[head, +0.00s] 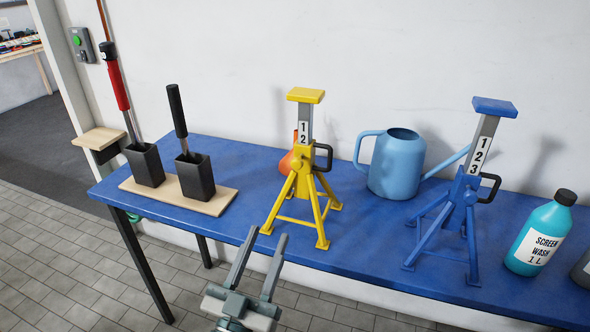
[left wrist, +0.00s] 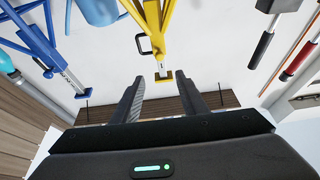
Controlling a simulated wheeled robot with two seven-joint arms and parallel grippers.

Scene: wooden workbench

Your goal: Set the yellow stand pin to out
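The yellow stand (head: 303,182) stands upright on the blue bench, its grey post showing the numbers 1 and 2 below a yellow top pad. A black loop-shaped pin handle (head: 324,157) sits at the right of its collar. In the left wrist view the yellow stand (left wrist: 153,22) appears upside down, with the black pin handle (left wrist: 143,44) at its side. My left gripper (head: 263,262) is open and empty, in front of the bench's front edge and below the stand, apart from it. My right gripper is not in view.
A blue stand (head: 462,204) with a black handle stands to the right. A blue watering can (head: 397,163) and an orange object (head: 286,164) are behind the yellow stand. A screen wash bottle (head: 539,236) is far right. Two black holders stand left on a wooden board (head: 222,200).

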